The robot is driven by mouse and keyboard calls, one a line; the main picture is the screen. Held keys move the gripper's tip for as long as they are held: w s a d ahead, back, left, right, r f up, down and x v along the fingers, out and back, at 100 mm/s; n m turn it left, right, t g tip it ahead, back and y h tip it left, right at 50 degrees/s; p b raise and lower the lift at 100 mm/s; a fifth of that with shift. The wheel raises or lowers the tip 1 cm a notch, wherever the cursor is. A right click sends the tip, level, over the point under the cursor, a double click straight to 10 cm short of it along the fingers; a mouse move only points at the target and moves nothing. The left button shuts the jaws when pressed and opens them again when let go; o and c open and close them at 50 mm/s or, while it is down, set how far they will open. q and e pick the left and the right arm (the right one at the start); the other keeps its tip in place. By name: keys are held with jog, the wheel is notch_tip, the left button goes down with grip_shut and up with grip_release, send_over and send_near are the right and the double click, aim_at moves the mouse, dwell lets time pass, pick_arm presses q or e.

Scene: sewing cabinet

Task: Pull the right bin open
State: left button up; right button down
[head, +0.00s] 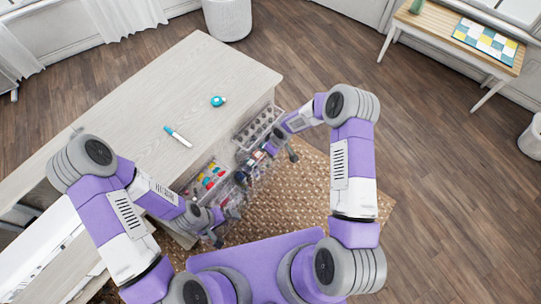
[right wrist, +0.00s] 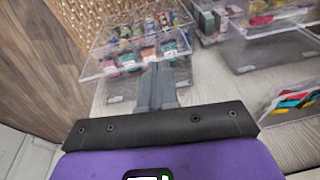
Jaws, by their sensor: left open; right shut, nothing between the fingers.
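The right bin (head: 259,126) is a clear drawer with rows of small spools, at the right end of the bins along the cabinet's front side. In the right wrist view the clear bin with spools (right wrist: 135,47) lies just ahead of my right gripper (right wrist: 158,72). Its fingers are shut with nothing between them, close to the bin's clear wall; I cannot tell whether they touch it. My left gripper (head: 226,227) is open and empty near the left bin (head: 206,178), which holds red, yellow and blue items. Part of the bins is hidden by my arms.
The cabinet top (head: 150,105) carries a teal tape measure (head: 218,101) and a teal-and-white marker (head: 178,137). Another clear bin (right wrist: 265,50) shows at the upper right in the wrist view. A brown woven rug (head: 300,195) lies beside the cabinet.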

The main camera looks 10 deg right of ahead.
pick_arm(q)
notch_tip(320, 180, down, 3)
jog(key=b, duration=0.3)
pick_arm(e)
jog(key=w+f, duration=0.4)
jog(key=f, duration=0.5)
jog(key=shift+d+f+n+h, duration=0.2)
jog(key=shift+n+h, duration=0.1)
jog(key=shift+h, duration=0.1)
